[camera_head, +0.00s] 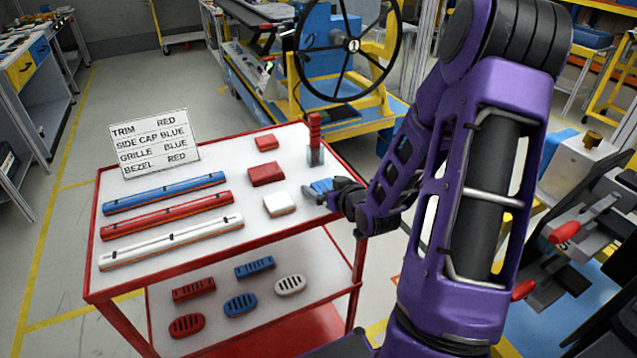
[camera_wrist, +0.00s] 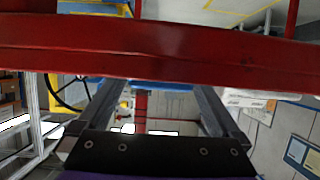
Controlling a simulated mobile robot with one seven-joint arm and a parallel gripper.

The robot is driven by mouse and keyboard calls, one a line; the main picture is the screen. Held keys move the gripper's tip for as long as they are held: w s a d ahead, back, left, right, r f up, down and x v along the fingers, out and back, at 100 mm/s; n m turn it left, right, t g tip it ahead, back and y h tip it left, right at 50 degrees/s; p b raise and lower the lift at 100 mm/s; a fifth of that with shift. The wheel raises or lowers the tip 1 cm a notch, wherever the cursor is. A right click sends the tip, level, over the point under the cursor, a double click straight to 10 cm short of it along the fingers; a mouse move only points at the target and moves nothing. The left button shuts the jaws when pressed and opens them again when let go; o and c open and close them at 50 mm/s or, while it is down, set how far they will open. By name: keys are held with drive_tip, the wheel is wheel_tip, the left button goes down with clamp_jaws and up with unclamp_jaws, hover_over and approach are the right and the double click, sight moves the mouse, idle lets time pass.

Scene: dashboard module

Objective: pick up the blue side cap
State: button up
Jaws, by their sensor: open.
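The blue side cap (camera_head: 322,185) is a small block near the right edge of the cart's white top, mostly hidden by my gripper in the head view. My gripper (camera_head: 319,190) reaches in from the right, low over the top, with its dark fingers around or beside the blue block. In the wrist view my gripper (camera_wrist: 160,92) has its two fingers wide apart. A thin blue strip shows between them under a red bar; I cannot tell whether it is the cap. I cannot tell whether the fingers touch the cap.
A white block (camera_head: 280,205) and a red block (camera_head: 266,174) lie left of my gripper. A red-topped post (camera_head: 314,140) stands behind it. Long blue, red and white strips lie further left. The red cart rim (camera_wrist: 160,45) crosses the wrist view.

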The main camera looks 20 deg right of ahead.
drive_tip(key=shift+s, duration=0.1)
drive_tip(key=shift+c, duration=0.4)
drive_tip(key=c, duration=1.2)
drive_tip(key=shift+r, duration=0.1)
